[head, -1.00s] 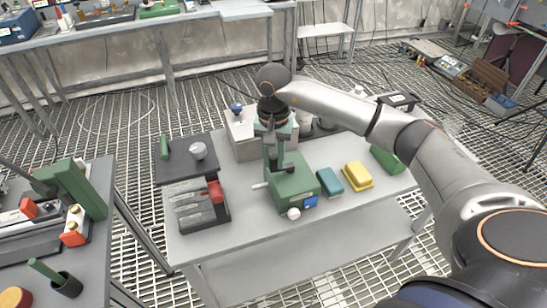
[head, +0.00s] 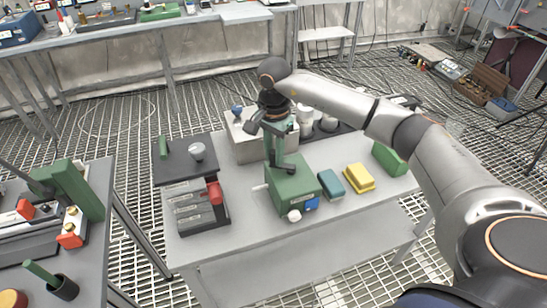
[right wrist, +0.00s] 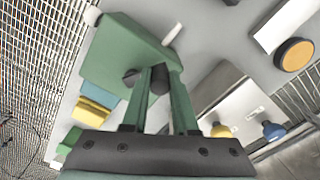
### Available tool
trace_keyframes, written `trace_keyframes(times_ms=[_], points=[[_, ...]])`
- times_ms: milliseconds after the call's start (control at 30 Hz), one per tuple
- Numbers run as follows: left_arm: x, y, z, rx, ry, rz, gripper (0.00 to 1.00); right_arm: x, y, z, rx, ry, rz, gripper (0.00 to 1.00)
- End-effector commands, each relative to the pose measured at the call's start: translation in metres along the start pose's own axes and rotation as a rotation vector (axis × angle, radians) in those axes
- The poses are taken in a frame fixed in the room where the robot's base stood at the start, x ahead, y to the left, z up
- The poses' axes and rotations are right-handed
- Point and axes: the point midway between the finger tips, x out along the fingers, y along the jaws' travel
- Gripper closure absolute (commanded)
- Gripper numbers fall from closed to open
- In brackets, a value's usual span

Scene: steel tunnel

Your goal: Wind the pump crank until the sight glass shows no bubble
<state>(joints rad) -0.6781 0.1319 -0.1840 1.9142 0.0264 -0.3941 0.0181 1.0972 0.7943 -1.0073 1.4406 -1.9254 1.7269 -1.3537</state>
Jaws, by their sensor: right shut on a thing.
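The pump is a green box (head: 288,194) on the grey table, with a white knob (head: 294,216) and a small blue window (head: 312,204), perhaps the sight glass, on its front. The window is too small to tell whether a bubble shows. My right gripper (head: 280,158) points down over the pump top, shut on the dark crank handle (right wrist: 150,78). In the right wrist view its green fingers (right wrist: 156,85) close around the handle, and the pump body (right wrist: 120,55) lies beyond. The fingers partly hide the crank arm. My left gripper is not in view.
A teal block (head: 331,182) and a yellow block (head: 358,178) lie right of the pump. A grey rack with a red part (head: 215,193) stands to its left. A pale box (head: 246,146) with a blue knob stands close behind. The table's front strip is clear.

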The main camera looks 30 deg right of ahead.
Motion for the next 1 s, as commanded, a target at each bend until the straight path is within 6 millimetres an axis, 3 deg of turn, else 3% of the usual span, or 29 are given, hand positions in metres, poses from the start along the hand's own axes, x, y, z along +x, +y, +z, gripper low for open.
trace_keyframes(times_ms=[600,1000], points=[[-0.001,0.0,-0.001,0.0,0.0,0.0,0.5,-0.002,-0.005,-0.026,0.587,0.001,-0.003,1.0],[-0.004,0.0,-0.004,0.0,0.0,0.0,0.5,-0.002,-0.001,-0.039,0.887,0.002,-0.003,1.0]])
